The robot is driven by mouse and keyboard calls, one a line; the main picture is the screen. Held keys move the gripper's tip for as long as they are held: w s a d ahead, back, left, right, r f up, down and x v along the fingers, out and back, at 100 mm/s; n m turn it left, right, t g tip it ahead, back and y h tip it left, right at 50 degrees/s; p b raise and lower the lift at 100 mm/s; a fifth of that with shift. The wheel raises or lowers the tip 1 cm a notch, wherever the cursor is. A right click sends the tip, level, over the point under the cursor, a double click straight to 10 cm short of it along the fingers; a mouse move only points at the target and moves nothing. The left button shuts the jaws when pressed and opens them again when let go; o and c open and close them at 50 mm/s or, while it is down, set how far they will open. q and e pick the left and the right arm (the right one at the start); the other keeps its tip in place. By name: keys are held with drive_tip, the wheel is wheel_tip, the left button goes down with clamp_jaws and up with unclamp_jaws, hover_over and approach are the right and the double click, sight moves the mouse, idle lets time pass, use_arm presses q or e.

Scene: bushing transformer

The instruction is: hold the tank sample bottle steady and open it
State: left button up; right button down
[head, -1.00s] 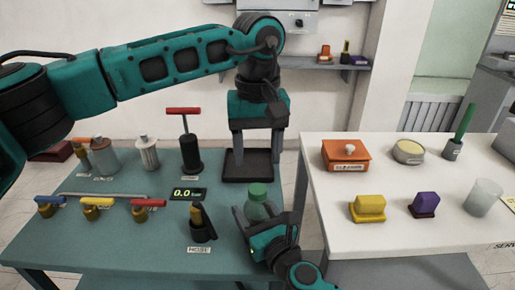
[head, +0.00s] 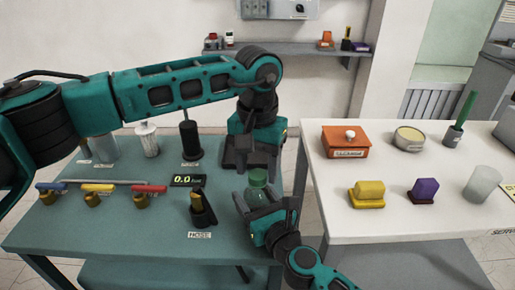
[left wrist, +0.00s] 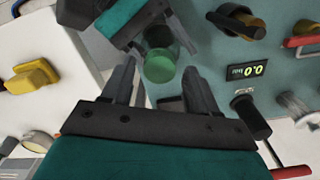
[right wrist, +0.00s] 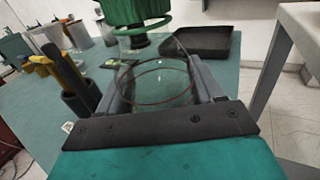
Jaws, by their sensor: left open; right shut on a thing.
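The tank sample bottle is a clear bottle (right wrist: 155,82) with a green cap (head: 258,177), upright at the front right of the teal table. My right gripper (head: 268,208) is shut around the bottle's body; in the right wrist view its fingers lie on both sides of the clear glass. My left gripper (head: 258,168) is open just above and behind the cap. In the left wrist view the green cap (left wrist: 159,66) shows beyond and between the two open fingers, which are apart from it.
A black tray (right wrist: 195,42) lies behind the bottle. A 0.0 display (head: 188,180) and a black holder (head: 202,210) stand to its left, with several valves further left. The white table (head: 410,220) on the right carries an orange box (head: 345,142) and colored blocks.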

use_arm(q)
drive_tip(key=shift+f, duration=0.5)
